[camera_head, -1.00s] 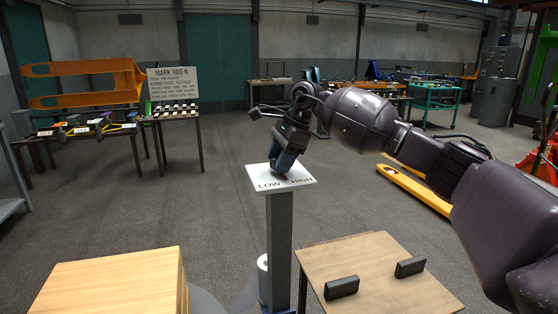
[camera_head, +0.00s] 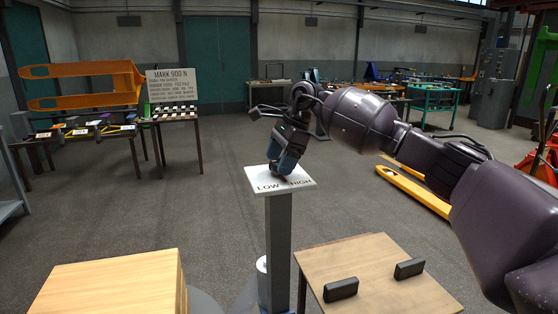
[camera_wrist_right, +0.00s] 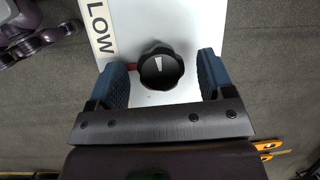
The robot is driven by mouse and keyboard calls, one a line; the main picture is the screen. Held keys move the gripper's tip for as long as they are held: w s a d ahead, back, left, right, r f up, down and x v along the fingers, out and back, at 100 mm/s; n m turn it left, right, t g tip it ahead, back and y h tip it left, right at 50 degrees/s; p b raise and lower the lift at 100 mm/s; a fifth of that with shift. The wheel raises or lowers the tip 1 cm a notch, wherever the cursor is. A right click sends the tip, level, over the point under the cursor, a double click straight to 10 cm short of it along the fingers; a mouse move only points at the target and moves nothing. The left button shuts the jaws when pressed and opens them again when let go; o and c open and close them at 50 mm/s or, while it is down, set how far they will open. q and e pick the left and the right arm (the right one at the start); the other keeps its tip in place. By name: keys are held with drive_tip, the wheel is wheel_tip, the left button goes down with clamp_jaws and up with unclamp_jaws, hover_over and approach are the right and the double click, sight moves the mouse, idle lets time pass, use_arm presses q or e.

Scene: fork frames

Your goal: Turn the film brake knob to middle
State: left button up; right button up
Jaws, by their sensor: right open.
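A white panel (camera_head: 262,175) marked LOW on its left and HIGH on its right tops a grey post. In the right wrist view, a black ribbed knob (camera_wrist_right: 162,68) with a white wedge mark sits on the panel (camera_wrist_right: 175,20), and a small red part shows at its left. My right gripper (camera_head: 284,170) is above the panel and hides the knob in the head view. In the wrist view its blue fingers (camera_wrist_right: 161,78) are open, one on each side of the knob, with visible gaps. My left gripper is out of view.
A grey post (camera_head: 279,245) carries the panel. A wooden table (camera_head: 375,265) with two black handles stands at front right, and a wooden block (camera_head: 110,285) at front left. Yellow pallet-truck forks (camera_head: 415,190) lie behind my right arm. Open floor lies left of the post.

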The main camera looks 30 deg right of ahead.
drive_tip(key=v, duration=1)
drive_tip(key=shift+r+p, duration=0.2)
drive_tip(key=shift+p, duration=0.25)
drive_tip(key=shift+s+f, duration=0.1)
